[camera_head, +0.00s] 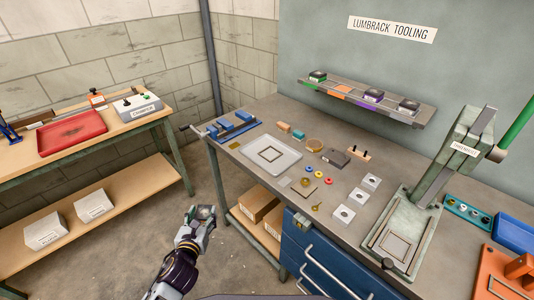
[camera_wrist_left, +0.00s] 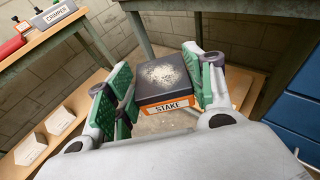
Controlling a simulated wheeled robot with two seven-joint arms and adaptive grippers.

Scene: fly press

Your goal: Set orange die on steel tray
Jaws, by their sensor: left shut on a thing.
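The orange die (camera_wrist_left: 166,78) is a dark block with a speckled top and an orange band reading "STAKE". My left gripper (camera_head: 201,214) is shut on it, with green finger pads on either side in the left wrist view. In the head view the die is small and dark between the fingers, held in front of the bench's left end, beyond its edge. The steel tray (camera_head: 287,160) lies flat on the left part of the bench, with a dark square outline and nothing on it. My right gripper is not in view.
A wall shelf (camera_head: 340,90) holds several dies, with an empty orange-marked place. Blue fixture (camera_head: 232,126), coloured rings, small plates and square blocks (camera_head: 343,215) surround the tray. The fly press (camera_head: 430,200) stands at right. Blue drawers (camera_head: 320,255) are below the bench.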

